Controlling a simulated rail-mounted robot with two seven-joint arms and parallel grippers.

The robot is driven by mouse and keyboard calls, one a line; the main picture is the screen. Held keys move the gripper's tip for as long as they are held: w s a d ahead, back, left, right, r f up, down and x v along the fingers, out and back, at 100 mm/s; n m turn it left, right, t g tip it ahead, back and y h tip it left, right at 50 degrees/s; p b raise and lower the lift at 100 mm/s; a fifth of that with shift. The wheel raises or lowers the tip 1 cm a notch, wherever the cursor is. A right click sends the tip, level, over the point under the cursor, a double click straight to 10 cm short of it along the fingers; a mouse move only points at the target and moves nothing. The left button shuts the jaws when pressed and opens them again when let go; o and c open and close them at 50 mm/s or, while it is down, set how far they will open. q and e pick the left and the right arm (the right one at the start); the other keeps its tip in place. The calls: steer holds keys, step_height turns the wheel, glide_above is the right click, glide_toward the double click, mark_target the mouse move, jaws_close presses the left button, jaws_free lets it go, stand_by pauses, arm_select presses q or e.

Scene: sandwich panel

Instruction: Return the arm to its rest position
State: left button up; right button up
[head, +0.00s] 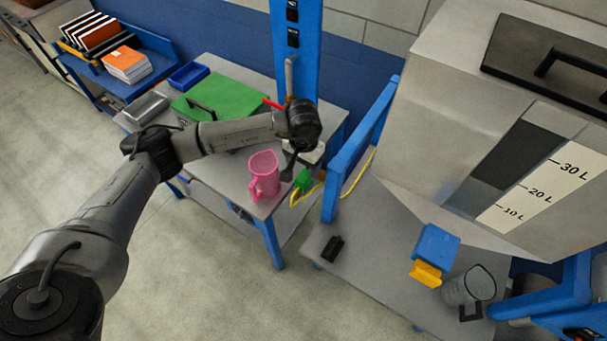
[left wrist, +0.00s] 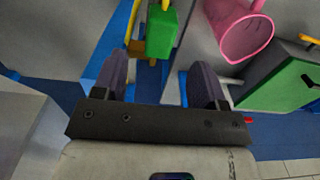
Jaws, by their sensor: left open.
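My left arm reaches in from the left over the grey table (head: 230,190). Its left gripper (head: 289,168) hangs near the foot of the blue post, to the right of a pink pitcher (head: 263,176). In the left wrist view the two dark fingers (left wrist: 161,78) stand apart with nothing between them. Beyond them is a green block (left wrist: 161,34) on a yellow strap, which also shows in the head view (head: 303,181). The pitcher (left wrist: 247,37) is to the right there. My right gripper is not in view.
A blue post (head: 297,50) rises behind the gripper. A green case (head: 222,98) and a blue tray (head: 188,76) are on the table. A large grey tank (head: 450,110) stands right, above a second table with a clear jug (head: 468,287) and a blue-yellow block (head: 435,247). Floor is clear at front left.

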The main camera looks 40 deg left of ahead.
arm_select(q)
step_height(320, 180, up, 6)
steer(key=s+d+f+n+h, duration=0.1)
steer(key=s+d+n+h, duration=0.1)
steer(key=d+h, duration=0.5)
steer(key=s+d+f+n+h, duration=0.1)
steer(key=s+d+n+h, duration=0.1)
steer(key=d, duration=0.9)
steer(key=s+d+r+n+t+h, duration=0.3)
steer(key=d+r+n+t+h, duration=0.6)
steer(key=n, duration=0.5)
steer(key=s+a+f+m+t+y, duration=0.1)
steer(key=a+f+m+t+y, duration=0.55)
steer(key=m, duration=1.05)
steer(key=s+a+f+m+t+y, duration=0.1)
steer(key=a+f+m+y, duration=0.3)
steer(key=a+m+y, duration=1)
steer(key=s+d+f+n+g+h, duration=0.1)
steer(key=s+d+f+n+g, duration=0.1)
steer(key=s+f+n+g, duration=0.65)
steer(key=s+d+f+n+g+h, duration=0.15)
steer(key=s+f+g, duration=0.35)
steer(key=s, duration=0.8)
step_height(320, 180, up, 19)
steer(key=p, duration=1.9)
steer(key=shift+w+d+m+t, duration=0.2)
steer(key=shift+w+m+t, duration=0.1)
